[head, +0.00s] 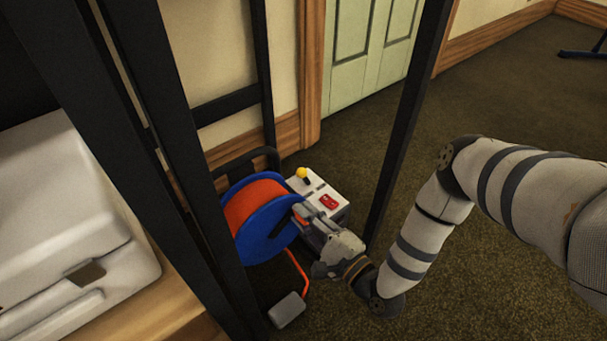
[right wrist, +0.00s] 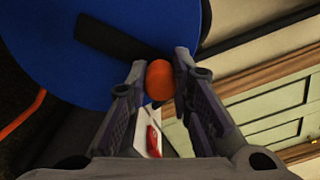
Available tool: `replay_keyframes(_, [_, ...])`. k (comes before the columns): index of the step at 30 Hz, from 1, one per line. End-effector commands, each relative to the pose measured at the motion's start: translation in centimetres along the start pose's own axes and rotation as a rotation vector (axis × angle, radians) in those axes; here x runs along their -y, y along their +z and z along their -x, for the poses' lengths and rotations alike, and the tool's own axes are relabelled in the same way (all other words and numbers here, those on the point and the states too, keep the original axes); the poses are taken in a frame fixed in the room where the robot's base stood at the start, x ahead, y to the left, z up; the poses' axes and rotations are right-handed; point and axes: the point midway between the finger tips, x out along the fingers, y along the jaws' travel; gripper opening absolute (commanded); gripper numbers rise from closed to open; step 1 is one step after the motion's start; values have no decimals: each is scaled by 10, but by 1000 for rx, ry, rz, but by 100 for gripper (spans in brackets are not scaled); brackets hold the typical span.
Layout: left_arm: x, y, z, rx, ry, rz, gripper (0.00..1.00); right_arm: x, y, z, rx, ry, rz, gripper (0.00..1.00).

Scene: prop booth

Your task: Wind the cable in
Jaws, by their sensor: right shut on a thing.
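A cable reel with blue side discs (head: 268,243) and orange cable (head: 250,202) wound on it stands on the floor. A short orange cable end (head: 297,268) runs down from it to a grey plug block (head: 287,310) on the carpet. My right gripper (head: 303,216) is at the near disc. In the right wrist view its two fingers are shut on the orange crank knob (right wrist: 160,80), in front of the blue disc (right wrist: 90,50) and its dark crank arm (right wrist: 122,38). My left gripper is not in view.
A white box (head: 322,190) with a yellow knob (head: 302,173) and a red switch (head: 328,202) sits right beside the reel. Black frame posts (head: 408,120) stand around it. A white case (head: 60,215) lies on a wooden surface at left. Carpet at right is open.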

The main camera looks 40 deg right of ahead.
Motion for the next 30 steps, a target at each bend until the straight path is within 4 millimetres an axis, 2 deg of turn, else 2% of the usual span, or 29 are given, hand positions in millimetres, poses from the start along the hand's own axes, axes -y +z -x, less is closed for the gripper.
replay_keyframes(5, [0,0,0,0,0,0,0,0,-2,1,-5,-1,4,0])
replay_keyframes(6, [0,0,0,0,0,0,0,0,-2,1,-5,-1,5,22])
replay_keyframes(9, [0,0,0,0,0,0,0,0,-2,1,-4,-1,4,41])
replay_keyframes(17, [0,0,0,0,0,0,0,0,-1,0,-2,0,3,41])
replay_keyframes(20, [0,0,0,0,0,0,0,0,-1,8,-2,1,3,41])
replay_keyframes(30, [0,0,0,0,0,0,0,-1,-1,94,-4,3,2,41])
